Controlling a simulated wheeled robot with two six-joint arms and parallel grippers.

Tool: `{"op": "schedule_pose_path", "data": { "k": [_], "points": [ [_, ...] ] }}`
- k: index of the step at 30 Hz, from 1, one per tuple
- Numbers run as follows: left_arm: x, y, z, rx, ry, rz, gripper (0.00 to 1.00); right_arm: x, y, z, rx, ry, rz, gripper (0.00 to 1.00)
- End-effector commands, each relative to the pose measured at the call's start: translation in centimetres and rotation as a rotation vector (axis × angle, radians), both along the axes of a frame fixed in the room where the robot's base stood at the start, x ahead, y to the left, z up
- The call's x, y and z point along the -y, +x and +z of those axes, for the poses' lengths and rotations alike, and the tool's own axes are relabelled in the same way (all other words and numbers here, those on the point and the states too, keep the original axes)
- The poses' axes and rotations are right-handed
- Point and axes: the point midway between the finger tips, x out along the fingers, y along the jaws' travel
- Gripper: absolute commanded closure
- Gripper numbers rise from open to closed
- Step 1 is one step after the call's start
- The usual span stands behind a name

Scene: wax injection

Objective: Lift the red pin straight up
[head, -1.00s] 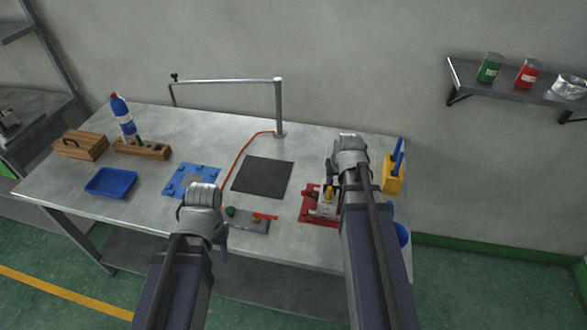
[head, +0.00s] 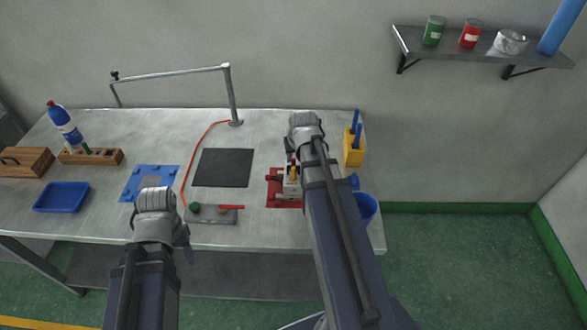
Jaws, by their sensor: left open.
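I cannot make out a clear separate red pin. A red bar (head: 232,207) lies flat on a small grey block with a green knob (head: 195,208) near the table's front edge. A red base (head: 275,202) carries a pale block (head: 291,184) with a yellow part on top, partly hidden by my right arm. My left gripper (head: 155,197) is at the front edge, left of the grey block and apart from it. My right gripper (head: 305,124) is beyond the red base, near the yellow holder.
A black mat (head: 223,168) lies mid-table, with a red-orange cable (head: 190,165) left of it. A blue plate (head: 150,182), blue tray (head: 62,197), wooden rack (head: 90,156) and bottle (head: 64,122) stand left. A yellow holder (head: 353,154) and blue bin (head: 365,208) are right.

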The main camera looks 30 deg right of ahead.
Motion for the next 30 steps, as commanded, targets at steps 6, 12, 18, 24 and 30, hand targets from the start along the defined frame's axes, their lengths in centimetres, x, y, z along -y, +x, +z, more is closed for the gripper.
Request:
{"op": "schedule_pose_path", "data": {
  "k": [6, 12, 18, 24, 30],
  "points": [
    [0.0, 0.0, -3.2, 0.0, 0.0, 0.001, 0.5, 0.2, 1.3, -3.2, 0.0, 0.0, 0.0, 0.66],
    [0.0, 0.0, -4.0, 0.0, 0.0, 0.001, 0.5, 0.4, 1.7, -4.0, 0.0, 0.0, 0.0, 0.66],
    [0.0, 0.0, -3.8, 0.0, 0.0, 0.001, 0.5, 0.4, 1.7, -3.8, 0.0, 0.0, 0.0, 0.68],
    [0.0, 0.0, -3.8, 0.0, 0.0, 0.001, 0.5, 0.3, 1.7, -3.9, 0.0, 0.0, 0.0, 0.91],
    [0.0, 0.0, -3.9, 0.0, 0.0, 0.001, 0.5, 0.3, 1.7, -3.9, 0.0, 0.0, 0.0, 1.0]
  ]
}}
